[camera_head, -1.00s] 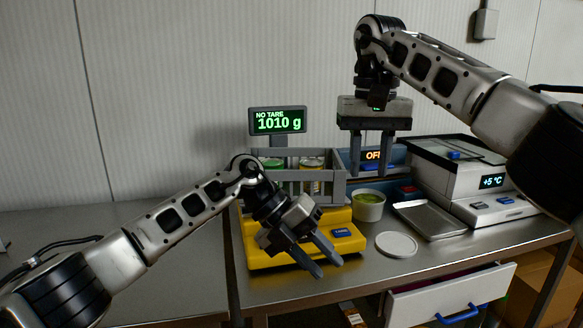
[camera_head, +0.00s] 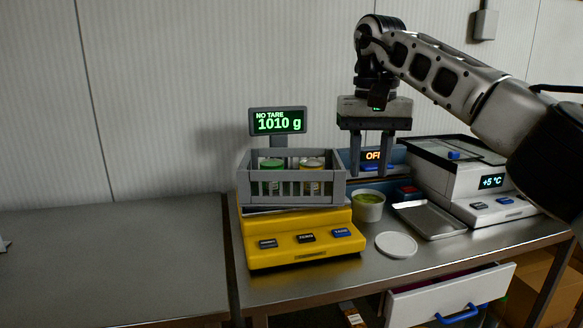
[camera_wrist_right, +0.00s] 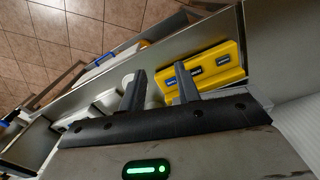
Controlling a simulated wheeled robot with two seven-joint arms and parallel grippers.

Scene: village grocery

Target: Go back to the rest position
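My right gripper (camera_head: 371,150) hangs in the air at the right of the grey crate, above the counter, fingers pointing down. Its two fingers are apart with nothing between them; in the right wrist view the empty fingers (camera_wrist_right: 160,92) also stand apart. My left gripper and arm are out of the head view. The yellow scale (camera_head: 300,252) stands on the counter with a grey slatted crate (camera_head: 296,199) on it. A green-lidded can (camera_head: 271,164) and a yellow-lidded can (camera_head: 312,164) are in the crate. The display (camera_head: 277,121) reads NO TARE, 1010 g.
A device showing +5 °C (camera_head: 490,182) stands beyond. A white drawer (camera_head: 450,298) is open below.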

